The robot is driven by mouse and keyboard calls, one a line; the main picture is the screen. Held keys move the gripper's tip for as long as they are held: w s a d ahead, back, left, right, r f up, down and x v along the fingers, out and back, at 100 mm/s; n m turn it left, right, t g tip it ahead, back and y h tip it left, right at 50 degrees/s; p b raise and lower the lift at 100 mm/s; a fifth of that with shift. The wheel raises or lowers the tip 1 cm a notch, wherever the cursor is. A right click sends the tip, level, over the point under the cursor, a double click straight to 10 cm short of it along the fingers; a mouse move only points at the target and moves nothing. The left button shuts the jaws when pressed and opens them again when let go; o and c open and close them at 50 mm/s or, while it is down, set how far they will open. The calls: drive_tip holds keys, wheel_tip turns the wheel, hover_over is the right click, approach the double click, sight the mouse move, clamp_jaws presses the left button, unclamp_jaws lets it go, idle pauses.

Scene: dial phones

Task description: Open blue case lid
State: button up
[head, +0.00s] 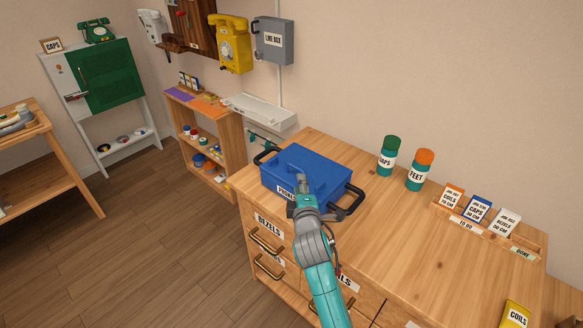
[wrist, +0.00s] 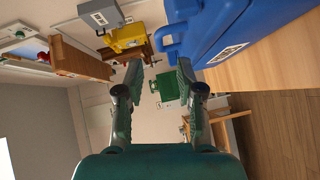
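The blue case (head: 305,168) sits on the left end of the wooden workbench. Its lid looks shut, and a label is partly visible on its front, behind my gripper. A black handle shows at each end. My gripper (head: 300,182) is in front of the case's front side in the head view. In the wrist view, my gripper (wrist: 158,75) has its two fingers spread with nothing between them. The blue case (wrist: 240,25) fills the upper right there, beside the right finger. I cannot tell whether that finger touches it.
A green-capped bottle (head: 388,157) and an orange-capped bottle (head: 420,170) stand right of the case. A card rack (head: 485,222) is farther right. The workbench top between my arm and the rack is clear. A grey live box (head: 273,40) and yellow phone (head: 231,44) hang on the wall.

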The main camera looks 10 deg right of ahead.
sight(298, 170)
drive_tip(key=w, duration=0.3)
drive_tip(key=w+d, duration=0.1)
drive_tip(key=w, duration=0.2)
drive_tip(key=w+f, duration=0.1)
drive_tip(key=w, duration=0.2)
drive_tip(key=shift+w+d, duration=0.1)
drive_tip(key=shift+d, duration=0.15)
clamp_jaws()
